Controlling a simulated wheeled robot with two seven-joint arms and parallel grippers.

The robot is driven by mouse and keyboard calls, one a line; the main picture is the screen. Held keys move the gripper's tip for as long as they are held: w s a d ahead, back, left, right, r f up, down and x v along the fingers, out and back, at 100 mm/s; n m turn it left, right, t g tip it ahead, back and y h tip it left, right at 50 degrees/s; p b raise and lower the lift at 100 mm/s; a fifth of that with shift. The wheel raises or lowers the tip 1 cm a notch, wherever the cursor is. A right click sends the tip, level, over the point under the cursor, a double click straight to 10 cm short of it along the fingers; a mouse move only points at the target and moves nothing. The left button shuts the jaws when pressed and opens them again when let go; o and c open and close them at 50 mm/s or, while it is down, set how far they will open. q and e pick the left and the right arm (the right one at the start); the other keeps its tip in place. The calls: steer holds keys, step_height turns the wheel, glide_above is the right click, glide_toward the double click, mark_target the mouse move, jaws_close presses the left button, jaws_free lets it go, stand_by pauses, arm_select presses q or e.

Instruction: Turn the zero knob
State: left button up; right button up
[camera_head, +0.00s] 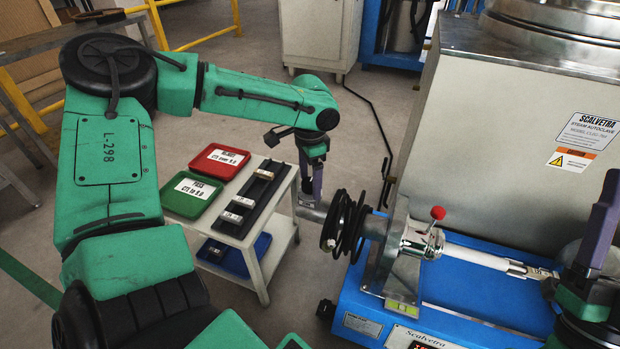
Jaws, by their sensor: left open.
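A blue bench instrument (470,307) marked Scalvetra stands at the lower right. A metal housing (420,240) on it carries a lever with a red ball (438,213). A metal shaft (312,214) with black rings or coils (345,226) around it sticks out to the left. No part is readably labelled as the zero knob; it may be at this shaft's left end. My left gripper (309,196) is open, pointing down close to that end; I cannot tell whether it touches. My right gripper (598,232) is partly in view at the right edge, its fingertips unclear.
A white rod (475,256) runs right from the housing. A large steam autoclave (540,140) stands behind the instrument. A small white trolley (262,258) bears a red tray (219,161), a green tray (191,194) and a dark rack (238,225) with small pieces. A cable lies on the floor.

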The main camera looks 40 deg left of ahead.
arm_select(q)
jaws_close()
